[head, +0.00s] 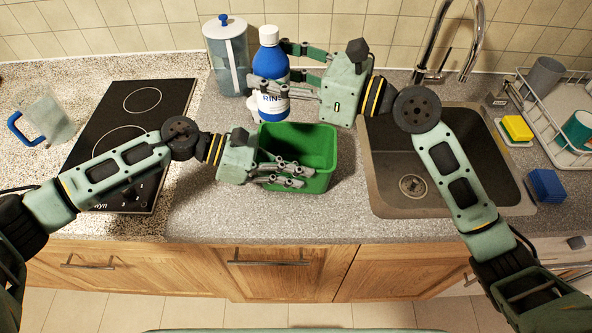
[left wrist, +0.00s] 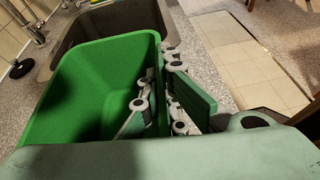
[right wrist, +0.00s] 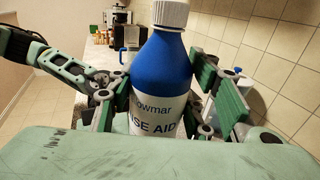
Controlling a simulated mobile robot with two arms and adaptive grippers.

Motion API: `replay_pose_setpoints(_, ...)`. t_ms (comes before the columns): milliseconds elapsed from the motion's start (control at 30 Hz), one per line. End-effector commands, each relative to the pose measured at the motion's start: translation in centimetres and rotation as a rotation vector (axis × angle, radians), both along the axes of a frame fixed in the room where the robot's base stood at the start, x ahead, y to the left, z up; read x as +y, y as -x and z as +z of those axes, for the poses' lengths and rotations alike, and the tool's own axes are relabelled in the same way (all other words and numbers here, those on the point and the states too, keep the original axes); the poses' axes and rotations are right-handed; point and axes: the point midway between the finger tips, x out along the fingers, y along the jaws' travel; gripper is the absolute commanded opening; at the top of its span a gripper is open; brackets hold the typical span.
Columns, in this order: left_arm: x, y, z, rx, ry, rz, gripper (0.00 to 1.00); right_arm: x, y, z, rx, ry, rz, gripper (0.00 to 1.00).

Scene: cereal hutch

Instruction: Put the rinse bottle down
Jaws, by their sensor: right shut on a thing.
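The rinse bottle (head: 268,62), blue with a white cap and white label, is upright behind the green bin. It fills the middle of the right wrist view (right wrist: 160,68). My right gripper (head: 268,82) is shut on its sides. The green bin (head: 318,140) stands open on the counter left of the sink. My left gripper (head: 298,178) is at the bin's near wall, open, with one finger inside and one outside in the left wrist view (left wrist: 165,105).
A lidded clear pitcher (head: 228,60) stands just left of the bottle. A black hob (head: 130,125) and a blue-handled jug (head: 42,118) are further left. The sink (head: 440,160) with its tap, a yellow sponge (head: 517,128) and a dish rack (head: 550,120) are right.

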Motion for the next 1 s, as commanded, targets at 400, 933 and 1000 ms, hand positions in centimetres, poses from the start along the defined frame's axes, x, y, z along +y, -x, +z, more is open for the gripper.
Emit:
replay_pose_setpoints(400,0.0,0.0,0.0,0.0,0.0,0.0,0.0,-1.5,-0.6,-3.3,0.002,-0.001,0.224,0.04)
replay_pose_setpoints(933,0.0,0.0,0.0,0.0,0.0,0.0,0.0,-3.1,0.1,-8.6,0.004,0.002,0.369,0.04)
replay_pose_setpoints(1000,0.0,0.0,0.0,0.0,0.0,0.0,0.0,-3.1,0.1,-9.2,0.0,0.003,0.369,0.04)
